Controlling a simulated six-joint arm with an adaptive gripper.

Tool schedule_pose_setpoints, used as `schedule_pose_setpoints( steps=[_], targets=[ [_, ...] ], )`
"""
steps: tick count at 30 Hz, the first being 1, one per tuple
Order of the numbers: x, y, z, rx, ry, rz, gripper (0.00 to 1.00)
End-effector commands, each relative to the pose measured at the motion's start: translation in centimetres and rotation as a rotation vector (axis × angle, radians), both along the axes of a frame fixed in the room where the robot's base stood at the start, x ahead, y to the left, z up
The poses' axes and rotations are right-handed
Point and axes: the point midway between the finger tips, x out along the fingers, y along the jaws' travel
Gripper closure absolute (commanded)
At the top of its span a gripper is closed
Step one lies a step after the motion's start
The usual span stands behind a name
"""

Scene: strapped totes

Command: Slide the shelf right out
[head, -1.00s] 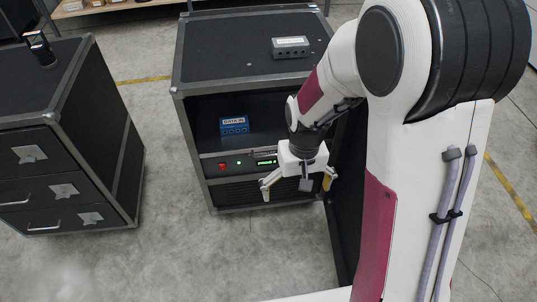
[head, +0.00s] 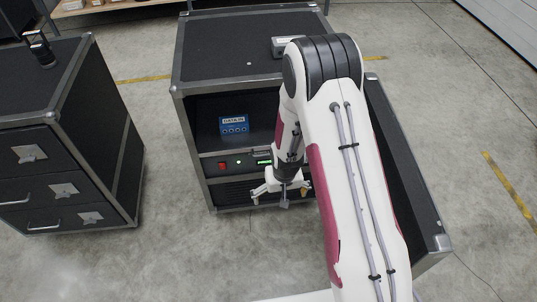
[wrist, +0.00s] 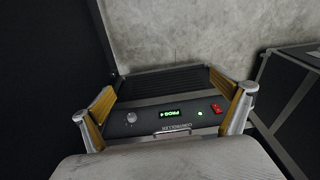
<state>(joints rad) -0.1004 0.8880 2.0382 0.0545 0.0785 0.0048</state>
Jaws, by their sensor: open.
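The black case (head: 178,120) stands open at the front. A dark shelf surface (head: 208,140) inside carries a blue box (head: 234,125). Below it is a grey controller panel (head: 215,176) with a red switch, a green display and ribbed vents beneath. The wrist view shows the panel (wrist: 150,121) upside down, with a small handle (wrist: 172,130) at its edge and a knob. My gripper (head: 282,195) is open and empty in front of the panel; in the wrist view its yellow-padded fingers (wrist: 168,95) stand on either side of the panel. My arm hides the case's right side.
A black drawer case (head: 70,150) stands at the left, with a gap of floor between. An open black door (head: 405,190) extends forward on the right, close beside my arm. A grey box (head: 284,46) sits on the case top, partly hidden by my arm.

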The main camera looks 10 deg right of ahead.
Motion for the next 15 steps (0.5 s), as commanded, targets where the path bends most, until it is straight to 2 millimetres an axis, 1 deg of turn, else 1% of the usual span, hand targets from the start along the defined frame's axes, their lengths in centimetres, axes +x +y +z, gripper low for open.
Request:
schedule_pose_setpoints(
  steps=[1, 3, 15],
  targets=[
    [0.2, 0.1, -1.3, -0.001, -0.006, 0.000, 0.00],
    [0.7, 0.2, -2.8, -0.001, -0.024, -0.001, 0.00],
    [3.1, 0.5, -11.1, -0.001, -0.151, -0.008, 0.00]
  ],
)
